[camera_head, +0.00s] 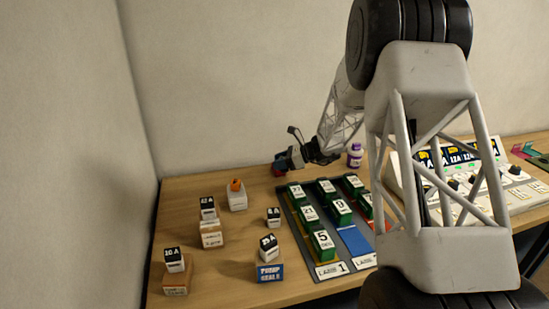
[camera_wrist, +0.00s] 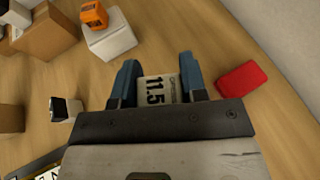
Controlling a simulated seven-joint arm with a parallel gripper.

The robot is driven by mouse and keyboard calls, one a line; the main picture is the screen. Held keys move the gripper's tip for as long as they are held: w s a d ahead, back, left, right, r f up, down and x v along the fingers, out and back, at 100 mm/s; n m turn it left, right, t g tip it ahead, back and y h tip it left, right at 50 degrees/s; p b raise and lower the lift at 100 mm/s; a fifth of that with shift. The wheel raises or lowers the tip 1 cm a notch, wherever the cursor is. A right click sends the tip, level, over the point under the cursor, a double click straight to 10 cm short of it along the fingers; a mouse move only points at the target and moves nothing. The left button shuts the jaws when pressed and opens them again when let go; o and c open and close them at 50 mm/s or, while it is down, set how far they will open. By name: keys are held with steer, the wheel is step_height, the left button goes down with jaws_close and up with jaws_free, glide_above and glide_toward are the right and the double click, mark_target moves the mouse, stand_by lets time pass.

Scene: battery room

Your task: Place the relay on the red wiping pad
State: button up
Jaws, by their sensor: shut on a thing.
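My gripper (camera_wrist: 160,82) is shut on a pale block (camera_wrist: 158,90) with "11.5" and smaller print on its face. The block sits between the blue fingers; I cannot tell for sure that it is the relay. The red wiping pad (camera_wrist: 241,78) lies flat on the table just right of the fingers in the wrist view, apart from the block. The held block cannot be made out there.
An orange item (camera_head: 236,185) tops a white box (camera_head: 237,199). Black-and-white ampere blocks, such as the 12 A block (camera_head: 208,208), stand to the left, some on boxes. A dark lane tray (camera_head: 328,271) holds several green numbered blocks. A purple-and-white bottle (camera_head: 355,156) stands behind.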

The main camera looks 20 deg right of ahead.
steer(key=w, duration=0.8)
steer(key=w+d+f, duration=0.1)
steer(key=w, duration=0.3)
steer(key=shift+d, duration=0.1)
steer(key=shift+f, duration=1.75)
steer(key=shift+f, duration=0.1)
steer(key=o, duration=0.9)
steer(key=shift+o, duration=0.2)
steer(key=v, duration=1.2)
